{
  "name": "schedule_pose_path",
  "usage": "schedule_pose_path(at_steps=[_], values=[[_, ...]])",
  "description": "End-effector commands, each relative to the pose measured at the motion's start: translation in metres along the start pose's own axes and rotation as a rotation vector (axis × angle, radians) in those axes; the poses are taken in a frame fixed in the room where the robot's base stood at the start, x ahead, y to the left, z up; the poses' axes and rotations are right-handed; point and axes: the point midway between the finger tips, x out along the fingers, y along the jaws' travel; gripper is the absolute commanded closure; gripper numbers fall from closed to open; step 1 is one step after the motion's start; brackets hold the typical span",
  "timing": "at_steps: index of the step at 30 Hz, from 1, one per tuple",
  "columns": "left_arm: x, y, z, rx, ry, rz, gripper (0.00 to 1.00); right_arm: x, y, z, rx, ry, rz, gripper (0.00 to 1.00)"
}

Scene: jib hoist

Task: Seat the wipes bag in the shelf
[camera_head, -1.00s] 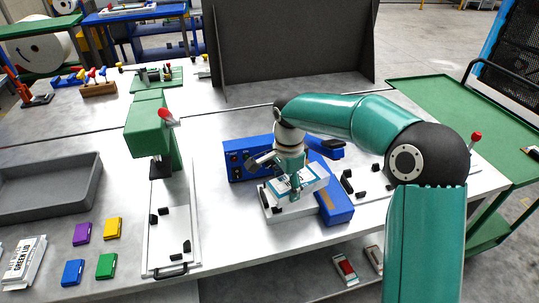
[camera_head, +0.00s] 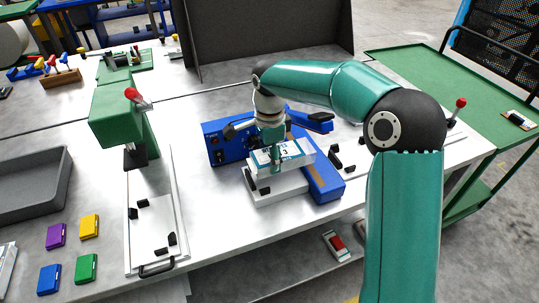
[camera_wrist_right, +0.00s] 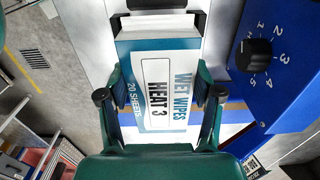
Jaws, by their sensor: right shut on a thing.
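The wipes bag (camera_head: 290,158) is a white and teal packet, held just above a small white shelf (camera_head: 280,193) in front of the blue machine. In the right wrist view the bag (camera_wrist_right: 160,85) reads "WET WIPES HEAT 3, 20 SHEETS". My right gripper (camera_head: 273,155) is shut on it, and its two fingers (camera_wrist_right: 160,100) press on the bag's opposite sides. Whether the bag touches the shelf is hard to tell. My left gripper is not in view.
The blue machine (camera_head: 215,140) has black knobs; a blue arm (camera_head: 318,172) lies right of the shelf. A green press (camera_head: 120,115) with a white slide stands to the left, near coloured blocks (camera_head: 88,226) and a grey tray (camera_head: 30,185). A dark panel (camera_head: 265,35) stands behind.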

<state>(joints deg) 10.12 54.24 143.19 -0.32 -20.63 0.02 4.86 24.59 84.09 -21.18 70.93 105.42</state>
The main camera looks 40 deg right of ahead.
Motion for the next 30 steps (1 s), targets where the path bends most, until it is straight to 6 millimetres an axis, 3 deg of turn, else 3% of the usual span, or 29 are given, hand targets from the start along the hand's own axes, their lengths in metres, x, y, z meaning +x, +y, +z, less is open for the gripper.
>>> schedule_pose_path(at_steps=[15,30], values=[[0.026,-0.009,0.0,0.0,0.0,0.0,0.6,0.035,0.0,-0.001,0.002,0.0,-0.001,0.67],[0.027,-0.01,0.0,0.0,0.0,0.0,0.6,0.037,0.0,-0.002,0.004,0.0,-0.001,0.67]])
